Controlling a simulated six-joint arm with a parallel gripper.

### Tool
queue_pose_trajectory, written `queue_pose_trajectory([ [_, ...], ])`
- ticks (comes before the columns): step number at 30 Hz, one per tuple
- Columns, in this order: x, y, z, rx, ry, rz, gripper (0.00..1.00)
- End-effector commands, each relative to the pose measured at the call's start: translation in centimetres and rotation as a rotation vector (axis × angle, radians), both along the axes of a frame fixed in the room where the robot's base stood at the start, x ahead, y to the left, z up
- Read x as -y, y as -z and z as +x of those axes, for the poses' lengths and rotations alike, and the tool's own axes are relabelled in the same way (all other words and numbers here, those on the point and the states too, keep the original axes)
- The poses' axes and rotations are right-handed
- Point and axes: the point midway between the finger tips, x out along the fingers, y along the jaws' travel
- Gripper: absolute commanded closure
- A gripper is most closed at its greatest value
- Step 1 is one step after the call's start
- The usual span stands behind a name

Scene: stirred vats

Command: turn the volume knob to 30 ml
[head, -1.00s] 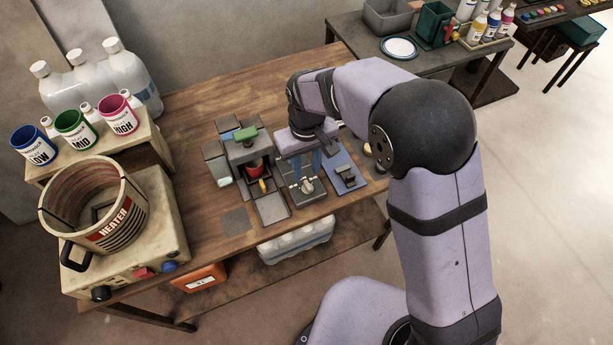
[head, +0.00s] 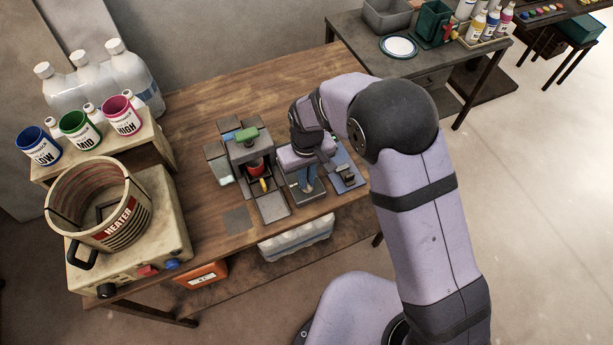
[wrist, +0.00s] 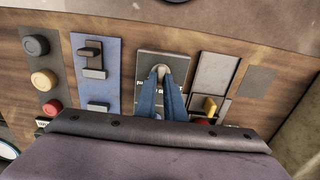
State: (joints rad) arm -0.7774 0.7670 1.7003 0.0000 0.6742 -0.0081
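The volume knob (wrist: 161,70) is a small pale knob on a dark grey plate, seen in the wrist view between my fingertips. The plate (head: 313,197) also shows in the head view, where my gripper covers most of the knob. My gripper (wrist: 161,80) points down at the knob, its two blue fingers closed in on either side of it. In the head view my gripper (head: 308,186) stands over the plate. The plate's scale marks are partly hidden behind the fingers and too small to read.
Left of the plate in the head view is a unit with a red cup (head: 256,165) and a yellow lever (head: 264,184). A blue switch panel (head: 346,178) lies to the right. A heater pot (head: 98,205) stands far left.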

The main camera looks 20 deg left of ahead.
Motion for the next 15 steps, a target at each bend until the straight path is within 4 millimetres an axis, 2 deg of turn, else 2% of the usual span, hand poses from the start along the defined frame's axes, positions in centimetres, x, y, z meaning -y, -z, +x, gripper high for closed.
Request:
queue_pose_trajectory([
  [15, 0.03, 0.01, 0.06, 0.0, 0.084, 0.0, 1.0],
])
